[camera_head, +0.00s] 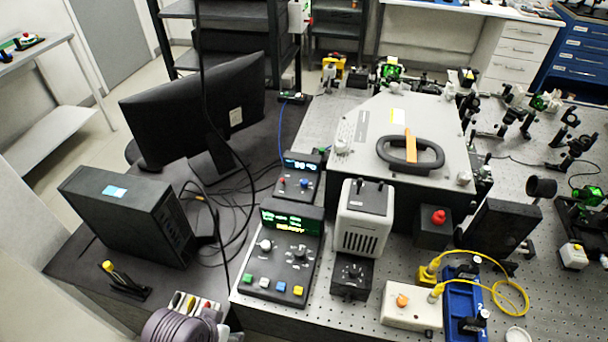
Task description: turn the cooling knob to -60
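Several knobs are in view, and I cannot read which one is labelled cooling. A small black box (351,291) in front of the grey vented unit (364,232) has a dark dial (352,271) on top; its setting is too small to read. The black control console (283,278) has a silver knob (265,245) and a dark knob (299,252) with marks around it. Behind it a smaller controller (292,195) with a blue display (301,165) carries a red knob or button (282,181) and a blue one (304,184). Neither gripper is visible.
The console's green and yellow display (290,221) is lit. A monitor (192,115) and black computer (130,217) stand left. A large grey housing (385,125) with a black handle is behind. A beige box (411,306) with yellow fibre (515,288) is at right. A grey ridged object (180,326) is at the bottom edge.

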